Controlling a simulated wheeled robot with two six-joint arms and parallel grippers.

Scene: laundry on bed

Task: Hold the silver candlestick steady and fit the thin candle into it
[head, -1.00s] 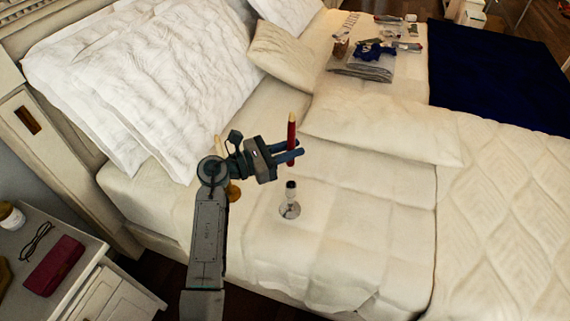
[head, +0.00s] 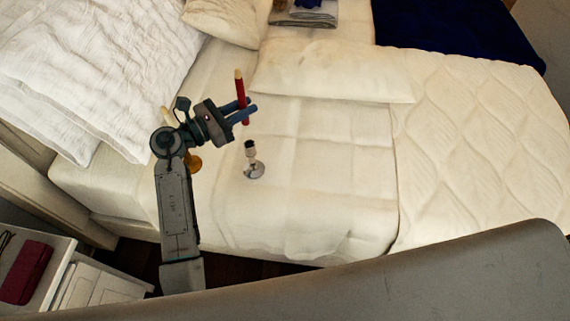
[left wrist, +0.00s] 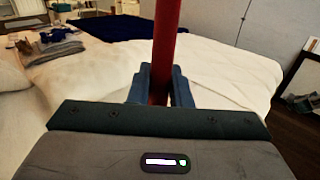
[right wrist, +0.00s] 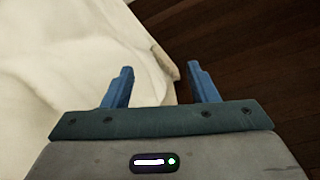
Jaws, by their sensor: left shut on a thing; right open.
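The thin red candle (head: 239,86), with a pale top end, is upright and slightly tilted in my left gripper (head: 242,107), which is shut on it. The candle also shows between the fingers in the left wrist view (left wrist: 167,45). The silver candlestick (head: 253,168) stands upright on the bed just below the candle, apart from it, with a dark upper part and a round shiny base. No gripper touches the candlestick. My right gripper (right wrist: 160,88) is open and empty in the right wrist view, over the bed's edge and the floor.
A brass-coloured holder (head: 194,163) with a pale candle (head: 166,116) stands partly hidden behind my left arm. Pillows (head: 95,65) lie at the upper left. The bed sheet (head: 320,180) right of the candlestick is clear. A nightstand (head: 62,262) with a dark red case is at lower left.

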